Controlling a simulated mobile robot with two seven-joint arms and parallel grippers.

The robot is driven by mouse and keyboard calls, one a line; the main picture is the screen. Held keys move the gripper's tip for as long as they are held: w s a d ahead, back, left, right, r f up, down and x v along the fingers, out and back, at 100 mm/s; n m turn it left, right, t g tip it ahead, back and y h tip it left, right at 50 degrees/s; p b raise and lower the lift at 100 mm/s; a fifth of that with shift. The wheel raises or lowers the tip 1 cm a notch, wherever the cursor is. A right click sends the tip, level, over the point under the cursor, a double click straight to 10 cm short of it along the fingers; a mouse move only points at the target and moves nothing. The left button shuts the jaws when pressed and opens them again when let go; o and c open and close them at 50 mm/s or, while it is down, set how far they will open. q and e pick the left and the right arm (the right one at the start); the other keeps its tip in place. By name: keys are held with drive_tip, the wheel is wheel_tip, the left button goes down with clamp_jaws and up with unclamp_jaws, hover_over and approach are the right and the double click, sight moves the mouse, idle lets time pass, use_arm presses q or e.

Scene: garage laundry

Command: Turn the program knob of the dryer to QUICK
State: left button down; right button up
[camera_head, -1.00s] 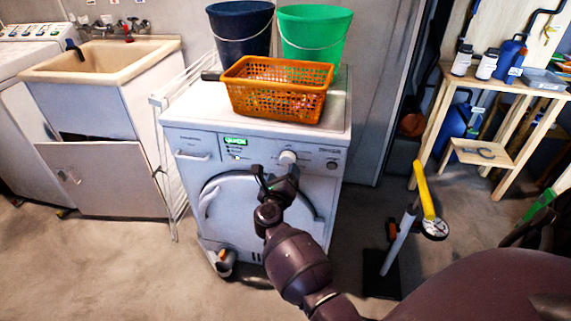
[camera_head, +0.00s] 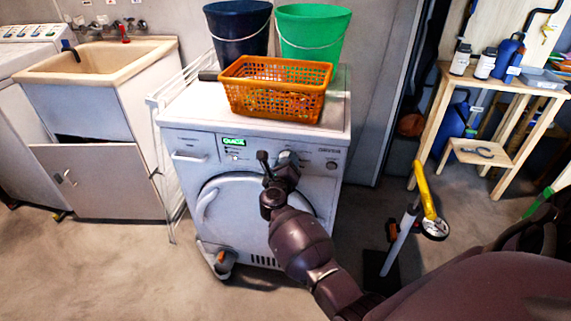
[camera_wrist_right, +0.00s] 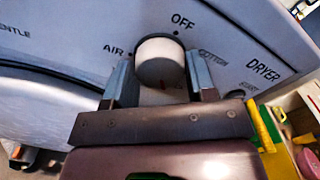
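The white dryer (camera_head: 262,205) stands in the middle of the head view. A green-lit label (camera_head: 233,141) on its panel seems to read QUICK. Its round white program knob (camera_wrist_right: 160,62) shows in the right wrist view, with OFF, AIR and COTTON printed around it. Which program it points at I cannot tell. My right gripper (camera_head: 276,160) is at the panel and partly covers the knob in the head view. In the right wrist view, its open fingers (camera_wrist_right: 161,78) stand on either side of the knob; firm contact is not visible. My left gripper is out of view.
An orange basket (camera_head: 277,88) sits on the dryer, with a blue bucket (camera_head: 238,30) and a green bucket (camera_head: 313,35) behind. A white drying rack (camera_head: 172,190) and sink cabinet (camera_head: 95,180) stand left. A yellow-handled tool (camera_head: 425,190) stands right.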

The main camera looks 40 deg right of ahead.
drive_tip(key=c, duration=0.3)
drive_tip(key=shift+m+b, duration=0.3)
drive_tip(key=shift+m, duration=0.5)
drive_tip(key=o, duration=0.9)
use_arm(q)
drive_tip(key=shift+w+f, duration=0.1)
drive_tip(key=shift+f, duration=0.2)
